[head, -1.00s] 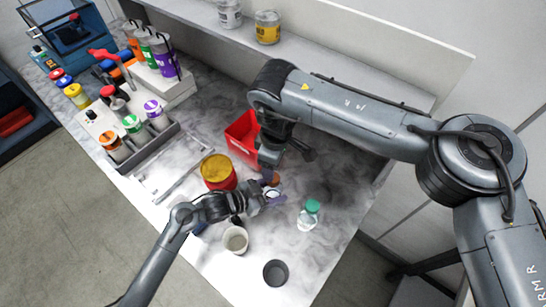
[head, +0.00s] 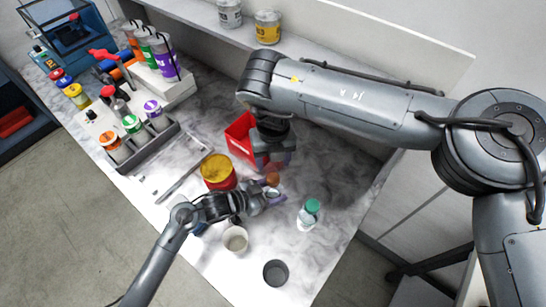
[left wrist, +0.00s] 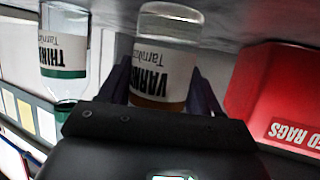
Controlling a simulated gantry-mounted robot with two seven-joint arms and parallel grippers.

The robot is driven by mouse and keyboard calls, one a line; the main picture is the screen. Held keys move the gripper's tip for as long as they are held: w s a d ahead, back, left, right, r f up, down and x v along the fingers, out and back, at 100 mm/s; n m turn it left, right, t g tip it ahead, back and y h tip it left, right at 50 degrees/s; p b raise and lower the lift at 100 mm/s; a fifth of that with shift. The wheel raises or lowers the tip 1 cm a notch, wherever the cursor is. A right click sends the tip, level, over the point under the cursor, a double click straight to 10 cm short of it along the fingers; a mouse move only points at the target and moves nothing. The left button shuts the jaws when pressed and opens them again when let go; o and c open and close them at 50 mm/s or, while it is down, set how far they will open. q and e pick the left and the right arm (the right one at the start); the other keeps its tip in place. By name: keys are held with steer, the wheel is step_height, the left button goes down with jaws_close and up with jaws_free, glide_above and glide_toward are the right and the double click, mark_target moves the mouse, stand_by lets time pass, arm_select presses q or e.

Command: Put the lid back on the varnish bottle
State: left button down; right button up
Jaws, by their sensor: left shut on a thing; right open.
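The varnish bottle (left wrist: 168,25) stands on the bench between the fingers of my left gripper (left wrist: 162,88), which is shut on it. In the head view my left gripper (head: 272,194) covers much of the bottle. The brown-orange lid (head: 272,179) shows at the top of the bottle; I cannot tell whether it is fully seated. My right gripper (head: 271,164) is open just above the lid, pointing down.
A red rags box (head: 240,140) stands behind the right gripper. A red can with a yellow top (head: 217,170) is left of the bottle. A green-capped thinner bottle (head: 307,217), a white cup (head: 235,239) and a dark cup (head: 275,272) stand nearer the front edge.

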mark_target(273, 177)
steer(key=n, duration=0.3)
steer(key=shift+d+r, duration=0.1)
steer(key=shift+r, duration=0.1)
steer(key=shift+f, duration=0.15)
steer(key=shift+f, duration=3.85)
